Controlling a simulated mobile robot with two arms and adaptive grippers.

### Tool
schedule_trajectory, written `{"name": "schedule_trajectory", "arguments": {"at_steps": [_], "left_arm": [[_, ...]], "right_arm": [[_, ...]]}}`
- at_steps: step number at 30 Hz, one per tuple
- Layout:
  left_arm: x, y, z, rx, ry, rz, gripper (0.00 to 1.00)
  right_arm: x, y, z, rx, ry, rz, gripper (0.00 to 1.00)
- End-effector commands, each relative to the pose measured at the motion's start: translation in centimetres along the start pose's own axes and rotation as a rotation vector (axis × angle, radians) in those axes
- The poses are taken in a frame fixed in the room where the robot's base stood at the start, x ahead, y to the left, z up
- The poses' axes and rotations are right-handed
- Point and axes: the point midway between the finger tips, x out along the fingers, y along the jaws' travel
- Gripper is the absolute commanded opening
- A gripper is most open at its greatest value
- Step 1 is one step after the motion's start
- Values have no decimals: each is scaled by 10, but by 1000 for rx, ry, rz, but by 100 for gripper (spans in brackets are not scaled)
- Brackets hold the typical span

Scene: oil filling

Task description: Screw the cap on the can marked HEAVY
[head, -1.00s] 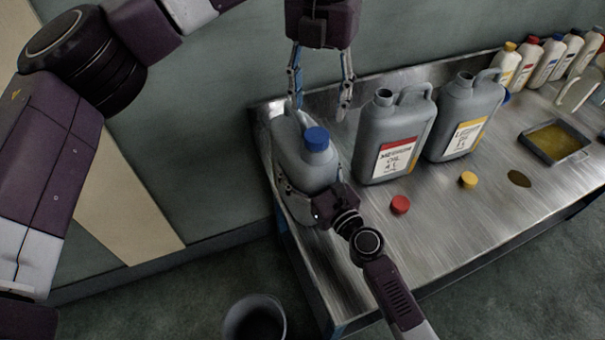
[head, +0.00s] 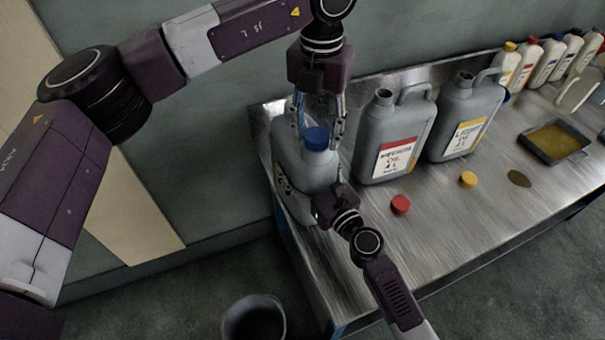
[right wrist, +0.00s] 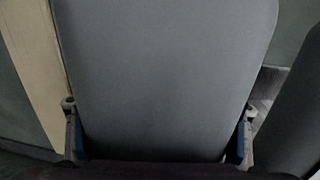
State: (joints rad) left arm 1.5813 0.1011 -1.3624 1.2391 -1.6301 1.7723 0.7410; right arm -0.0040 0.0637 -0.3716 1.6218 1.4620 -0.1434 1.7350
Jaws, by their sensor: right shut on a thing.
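A grey can (head: 291,157) stands at the left end of the metal table, with a blue cap (head: 317,138) on its neck. How tightly the cap sits cannot be told, and no label on this can shows. My left gripper (head: 318,136) points down over it, its fingers apart on either side of the cap. My right gripper (head: 312,190) is shut on the can's body from the front. In the right wrist view, the grey can wall (right wrist: 165,80) fills the space between its two fingers (right wrist: 158,140).
Two open grey cans stand to the right, one with a red label (head: 397,158), one with a yellow label (head: 466,137). A red cap (head: 401,204) and a yellow cap (head: 468,179) lie before them. A tray (head: 527,146), an oil spot and several bottles are farther right. A bin (head: 232,323) stands below.

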Motion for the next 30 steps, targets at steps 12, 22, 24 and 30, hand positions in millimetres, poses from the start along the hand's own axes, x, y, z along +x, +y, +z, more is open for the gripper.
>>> {"name": "schedule_trajectory", "arguments": {"at_steps": [12, 22, 24, 30], "left_arm": [[0, 0, 0, 13, 0, 0, 6], [0, 0, 0, 434, -1, 0, 6], [0, 0, 0, 526, 0, 1, 6], [0, 0, 0, 535, 0, 0, 38]], "right_arm": [[0, 1, 0, -2, 1, 2, 9], [0, 1, 0, -2, 1, 2, 9], [0, 1, 0, -2, 1, 2, 9], [0, 1, 0, -2, 1, 2, 9]]}}
